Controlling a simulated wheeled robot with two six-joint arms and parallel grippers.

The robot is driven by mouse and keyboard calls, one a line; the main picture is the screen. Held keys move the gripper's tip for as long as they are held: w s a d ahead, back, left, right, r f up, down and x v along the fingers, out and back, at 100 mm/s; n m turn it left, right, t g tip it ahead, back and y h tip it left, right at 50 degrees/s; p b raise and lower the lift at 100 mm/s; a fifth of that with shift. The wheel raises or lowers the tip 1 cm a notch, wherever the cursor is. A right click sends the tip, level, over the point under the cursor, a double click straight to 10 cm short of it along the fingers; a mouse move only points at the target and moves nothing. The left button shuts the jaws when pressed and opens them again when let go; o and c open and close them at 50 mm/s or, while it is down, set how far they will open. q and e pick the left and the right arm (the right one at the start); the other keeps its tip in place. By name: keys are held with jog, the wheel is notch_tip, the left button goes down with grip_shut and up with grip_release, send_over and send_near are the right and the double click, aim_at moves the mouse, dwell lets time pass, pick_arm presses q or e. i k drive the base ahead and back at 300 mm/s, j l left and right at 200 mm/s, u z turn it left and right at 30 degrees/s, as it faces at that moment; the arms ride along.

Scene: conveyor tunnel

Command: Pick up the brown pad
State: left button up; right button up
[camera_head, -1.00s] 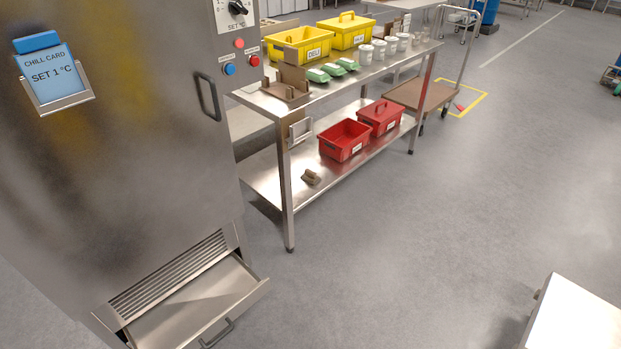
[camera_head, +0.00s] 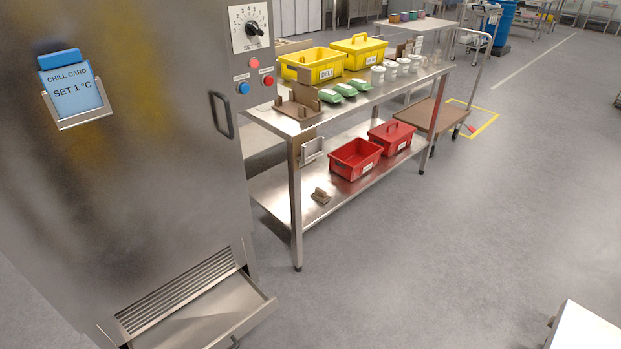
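A small brown thing with a raised part on top (camera_head: 320,196), which looks like the brown pad, lies on the lower shelf of the steel table (camera_head: 297,225). It is near the shelf's front left part, left of the open red box (camera_head: 346,172), and apart from it. It is small in the view, so its exact form is hard to tell. Neither of my grippers is in view.
A steel cabinet (camera_head: 160,190) with an open bottom drawer (camera_head: 215,318) stands at left. Yellow boxes, green cartons and white tubs stand on the table top. A lidded red box (camera_head: 392,136) shares the lower shelf. A white-topped thing (camera_head: 588,330) is bottom right. The middle floor is clear.

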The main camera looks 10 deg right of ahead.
aim_at(320, 195)
jog(key=i+l+u, duration=0.35)
jog(key=i+l, duration=0.6)
